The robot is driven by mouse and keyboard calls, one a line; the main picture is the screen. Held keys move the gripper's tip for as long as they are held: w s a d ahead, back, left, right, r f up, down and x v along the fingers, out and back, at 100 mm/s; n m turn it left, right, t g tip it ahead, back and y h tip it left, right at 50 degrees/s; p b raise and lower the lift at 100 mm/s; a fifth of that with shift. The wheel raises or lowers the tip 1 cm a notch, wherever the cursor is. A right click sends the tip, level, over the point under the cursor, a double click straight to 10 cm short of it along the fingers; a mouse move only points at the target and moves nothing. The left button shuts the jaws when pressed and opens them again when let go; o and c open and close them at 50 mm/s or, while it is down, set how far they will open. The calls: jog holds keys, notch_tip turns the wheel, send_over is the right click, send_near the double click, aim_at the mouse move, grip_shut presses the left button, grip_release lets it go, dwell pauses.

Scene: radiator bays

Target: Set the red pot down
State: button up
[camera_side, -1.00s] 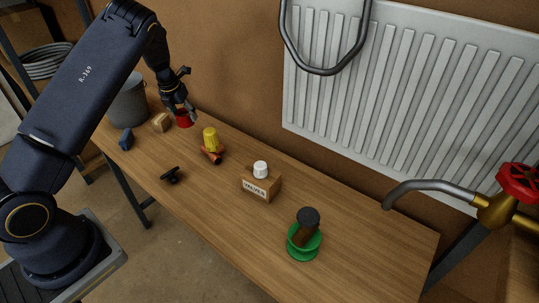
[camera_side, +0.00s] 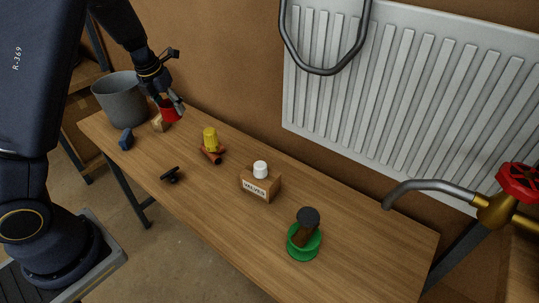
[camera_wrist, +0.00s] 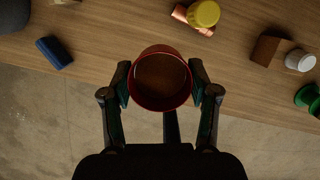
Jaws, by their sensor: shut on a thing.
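The red pot (camera_side: 170,112) is held in my gripper (camera_side: 176,103) near the far left end of the wooden bench (camera_side: 215,205). In the wrist view the red pot (camera_wrist: 160,78) is a round, open-topped pot with a brown inside. The two fingers of my gripper (camera_wrist: 162,85) press on it from left and right. The pot appears to be above the bench top; its base is hidden in the wrist view. In the side view it partly overlaps a small tan wooden block (camera_side: 158,124).
A grey bucket (camera_side: 122,100) stands at the bench's left end, with a blue block (camera_side: 126,139) near it. A yellow cap on a copper fitting (camera_side: 210,140), a black part (camera_side: 171,174), a VALVES box (camera_side: 261,183) and a green spool (camera_side: 304,242) stand further right.

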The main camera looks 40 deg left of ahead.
jog(key=w+d+f+m+h, duration=0.15)
jog(key=d+m, duration=0.45)
jog(key=d, duration=0.9)
jog(key=d+m+h, duration=0.2)
jog(key=d+m, duration=0.5)
jog(key=d, duration=0.7)
jog(key=s+d+r+m+g, duration=0.1)
jog(key=s+d+m+g, duration=0.1)
jog(key=s+d+m, duration=0.8)
jog(key=s+d+r+m+g, duration=0.15)
jog(key=s+d+m, duration=0.35)
jog(key=s+d, duration=0.7)
jog(key=shift+g, duration=0.55)
jog(key=w+d+f, duration=0.8)
jog(key=f, duration=0.1)
jog(key=w+d+f, duration=0.4)
jog(key=f, duration=0.1)
jog(key=shift+f, duration=0.25)
jog(key=shift+w+d+f, duration=0.2)
jog(key=shift+w+f, duration=0.1)
jog(key=shift+f, duration=0.05)
jog(key=shift+w+d+f, duration=0.15)
jog(key=shift+f, duration=1.55)
